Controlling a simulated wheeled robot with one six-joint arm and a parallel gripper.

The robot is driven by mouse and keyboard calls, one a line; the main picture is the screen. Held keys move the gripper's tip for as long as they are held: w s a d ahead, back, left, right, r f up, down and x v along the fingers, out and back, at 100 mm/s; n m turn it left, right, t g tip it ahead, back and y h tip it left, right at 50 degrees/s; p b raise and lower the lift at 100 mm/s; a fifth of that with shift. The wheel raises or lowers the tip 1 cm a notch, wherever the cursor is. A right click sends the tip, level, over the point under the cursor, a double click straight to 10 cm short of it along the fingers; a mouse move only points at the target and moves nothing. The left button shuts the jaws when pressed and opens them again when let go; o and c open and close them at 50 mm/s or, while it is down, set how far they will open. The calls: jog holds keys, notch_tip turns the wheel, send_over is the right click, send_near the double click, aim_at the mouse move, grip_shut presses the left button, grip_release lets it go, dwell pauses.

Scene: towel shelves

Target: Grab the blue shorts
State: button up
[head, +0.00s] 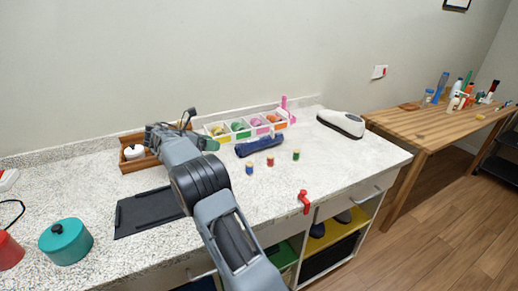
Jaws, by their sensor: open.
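My arm rises from the bottom of the head view over the white counter, and my gripper (207,143) is at its far end, above the counter near the back wall. It is open and partly hidden by the arm, with nothing seen in it. No item is clearly recognisable as blue shorts. A dark blue, rolled or bundled item (259,146) lies on the counter to the right of my gripper, apart from it. A small dark blue item (317,230) sits in the yellow-lined shelf below the counter. I cannot tell whether either is the shorts.
A divided white tray (229,138) with coloured contents stands at the back. A wooden table (425,124) stands right.

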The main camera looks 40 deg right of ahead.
aim_at(243, 146)
jog(key=b+x, duration=0.1)
jog(key=x, duration=1.2)
jog(key=shift+d+b, duration=0.2)
jog(key=shift+b, duration=0.2)
jog(key=shift+r, duration=0.1)
jog(key=shift+c, duration=0.3)
jog(key=c, duration=0.8)
